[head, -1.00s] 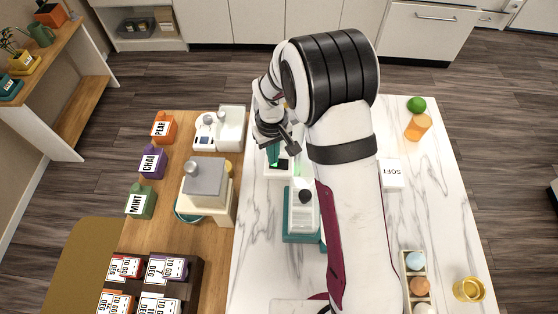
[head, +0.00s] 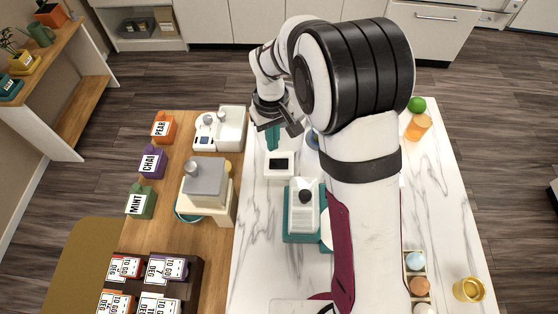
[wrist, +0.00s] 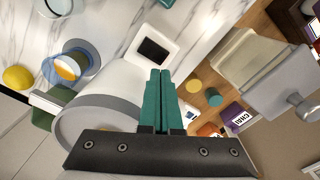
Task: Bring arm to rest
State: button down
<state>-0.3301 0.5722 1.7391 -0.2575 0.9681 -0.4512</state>
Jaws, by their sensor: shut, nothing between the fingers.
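My gripper (head: 273,137) is above the marble counter near its far left part, with its teal fingers pointing down. In the wrist view the two teal fingers (wrist: 160,100) are together with nothing between them. A small white device with a dark screen (head: 280,166) lies on the counter just in front of my gripper. It also shows beyond the fingertips in the wrist view (wrist: 152,50). My arm covers the middle of the counter in the head view.
A white and teal appliance (head: 302,212) stands nearer on the marble counter (head: 258,250). A grey-topped grinder (head: 205,180) and a white machine (head: 230,128) stand at left. An orange cup (head: 418,127) and green lime (head: 417,105) are at the far right. A yellow glass (head: 468,289) stands near right.

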jog(key=shift+r, duration=0.15)
jog(key=s+d+r+m+y, duration=0.1)
jog(key=s+d+r+m, duration=0.65)
jog(key=s+r, duration=0.5)
jog(key=s+d+f+m, duration=0.1)
jog(key=s+m, duration=0.3)
jog(key=s, duration=1)
jog(key=shift+d+f+y, duration=0.2)
jog(key=shift+d+y, duration=0.2)
jog(key=shift+d, duration=0.35)
